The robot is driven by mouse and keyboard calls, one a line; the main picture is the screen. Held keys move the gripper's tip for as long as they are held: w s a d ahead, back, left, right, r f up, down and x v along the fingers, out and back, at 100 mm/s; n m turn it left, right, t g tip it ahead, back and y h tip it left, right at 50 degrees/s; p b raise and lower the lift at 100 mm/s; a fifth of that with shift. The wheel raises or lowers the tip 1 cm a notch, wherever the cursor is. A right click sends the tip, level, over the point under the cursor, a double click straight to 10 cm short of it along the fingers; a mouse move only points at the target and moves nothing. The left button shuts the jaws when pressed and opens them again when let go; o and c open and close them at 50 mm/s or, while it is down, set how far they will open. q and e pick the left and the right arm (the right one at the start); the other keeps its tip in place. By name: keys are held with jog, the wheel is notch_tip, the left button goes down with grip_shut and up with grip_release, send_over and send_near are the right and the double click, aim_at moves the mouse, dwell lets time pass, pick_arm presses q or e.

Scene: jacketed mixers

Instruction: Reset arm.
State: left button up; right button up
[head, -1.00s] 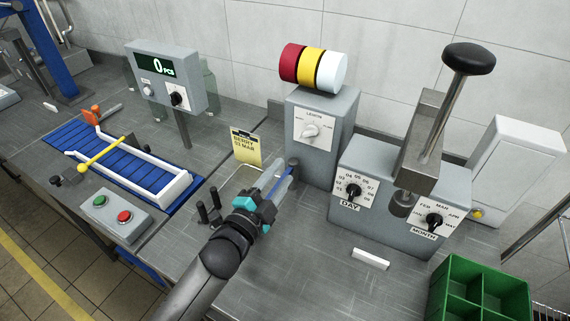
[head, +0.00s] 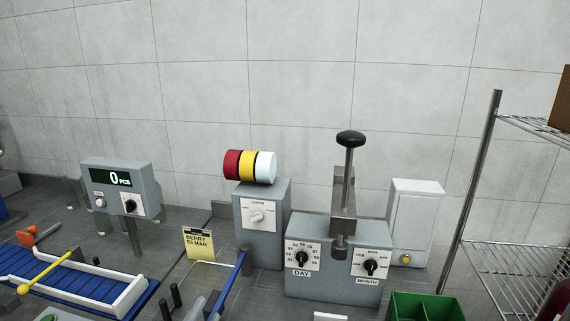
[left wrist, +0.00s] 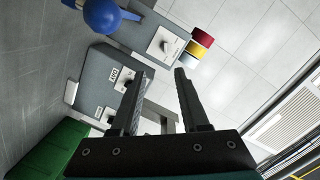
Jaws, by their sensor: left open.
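My left gripper (left wrist: 161,74) is open, and nothing shows between its two dark fingers in the left wrist view. The lever's round blue knob (left wrist: 102,15) is at the top left of the left wrist view, apart from the fingers. Beyond the fingers is the grey date machine (head: 333,275) with its DAY and MONTH dials and upright black-knobbed handle (head: 350,138). My right gripper is in neither view.
A counter display (head: 120,185) and blue conveyor (head: 70,285) stand left. A green crate (head: 428,307) is at bottom right, below a wire shelf (head: 520,257). The wall is behind.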

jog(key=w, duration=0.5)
pick_arm(q)
jog(key=s+f+n+g+y, duration=0.1)
jog(key=s+f+n+g, duration=0.25)
jog(key=s, duration=0.45)
jog(key=s+f+n+g, duration=0.2)
jog(key=s+n+g, duration=0.25)
jog(key=s, duration=0.25)
jog(key=s+f+n+g+y, duration=0.1)
jog(key=s+f+n+g, duration=0.2)
jog(key=s+g, duration=0.35)
jog(key=s+f+b, duration=0.3)
jog(key=f+b, duration=0.2)
jog(key=f, duration=2.1)
jog(key=s+a+f+b, duration=0.1)
jog(key=s+f+b, duration=0.1)
jog(key=s+f, duration=0.6)
jog(key=s+a+f+g+b, duration=0.1)
jog(key=s+a+f+b, duration=0.1)
jog(key=s+f, duration=0.5)
notch_tip(320, 180, down, 4)
jog(key=shift+s+f+m+b, duration=0.2)
jog(key=shift+s+m+b, duration=0.2)
jog(key=shift+b, duration=0.2)
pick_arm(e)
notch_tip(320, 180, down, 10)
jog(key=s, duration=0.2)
